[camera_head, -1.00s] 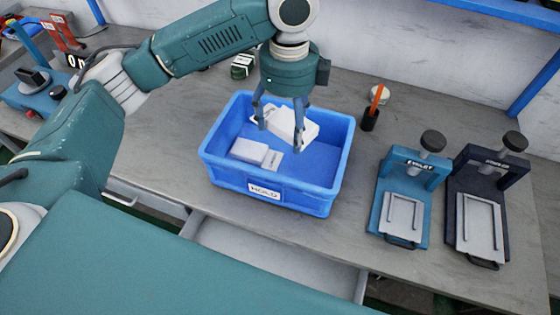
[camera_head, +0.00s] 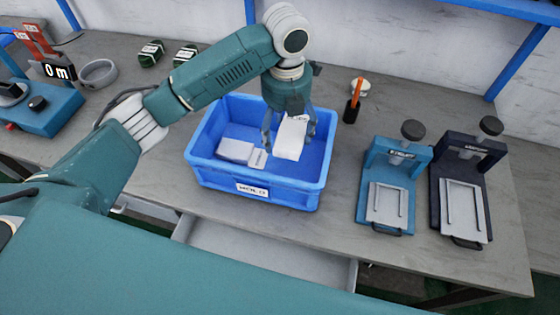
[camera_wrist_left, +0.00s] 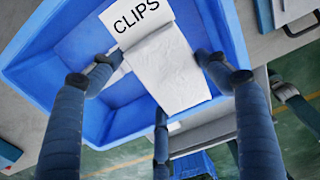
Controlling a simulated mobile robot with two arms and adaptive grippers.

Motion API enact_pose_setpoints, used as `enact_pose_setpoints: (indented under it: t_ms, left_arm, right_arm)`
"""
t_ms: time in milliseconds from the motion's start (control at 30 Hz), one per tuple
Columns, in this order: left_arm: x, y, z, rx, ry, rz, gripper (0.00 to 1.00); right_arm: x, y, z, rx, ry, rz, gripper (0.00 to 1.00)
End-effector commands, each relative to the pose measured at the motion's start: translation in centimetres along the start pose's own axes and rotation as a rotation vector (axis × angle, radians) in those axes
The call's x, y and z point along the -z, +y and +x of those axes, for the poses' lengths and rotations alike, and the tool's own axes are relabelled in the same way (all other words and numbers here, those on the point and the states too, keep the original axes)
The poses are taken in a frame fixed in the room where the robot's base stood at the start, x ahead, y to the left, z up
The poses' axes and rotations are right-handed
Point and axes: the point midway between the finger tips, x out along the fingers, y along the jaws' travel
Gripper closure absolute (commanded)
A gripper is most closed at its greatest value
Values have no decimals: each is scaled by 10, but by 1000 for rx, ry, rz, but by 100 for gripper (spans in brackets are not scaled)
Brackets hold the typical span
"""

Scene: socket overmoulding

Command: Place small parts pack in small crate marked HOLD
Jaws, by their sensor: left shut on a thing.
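The small blue crate (camera_head: 216,176) stands on the bench with a HOLD label on its front wall. My left gripper (camera_head: 290,134) is over the right part of the crate, fingers pointing down, shut on a white pack (camera_head: 290,140). In the left wrist view the held pack (camera_wrist_left: 170,75) reads CLIPS and lies between the fingers of the left gripper (camera_wrist_left: 152,68), with the crate wall (camera_wrist_left: 233,35) behind. Whether the held pack touches the crate floor is unclear. Another white pack (camera_head: 235,151) lies in the left part of the crate. My right gripper is out of view.
A blue press (camera_head: 388,205) and a dark press (camera_head: 461,210) stand to the right. A black holder with an orange tool (camera_head: 351,108) is behind them. Two dark green packs (camera_head: 151,53) and a grey ring (camera_head: 98,73) lie behind the arm. An open drawer (camera_head: 255,250) is below the crate.

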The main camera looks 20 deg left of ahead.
Motion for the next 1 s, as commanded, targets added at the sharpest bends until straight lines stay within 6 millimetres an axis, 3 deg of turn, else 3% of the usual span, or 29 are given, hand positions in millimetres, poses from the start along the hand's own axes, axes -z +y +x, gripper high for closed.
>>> enact_pose_setpoints:
  t_ms: [200, 333, 800, 1000]
  left_arm:
    - [1, 1, 58, -1, 4, -2, 51]
    - [1, 1, 84, -1, 2, -2, 51]
    - [0, 0, 140, -1, 0, -2, 51]
    - [-1, 1, 144, 0, -3, -1, 51]
  right_arm:
    - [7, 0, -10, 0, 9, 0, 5]
    - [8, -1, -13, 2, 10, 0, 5]
    - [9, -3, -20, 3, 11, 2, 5]
    - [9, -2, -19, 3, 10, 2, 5]
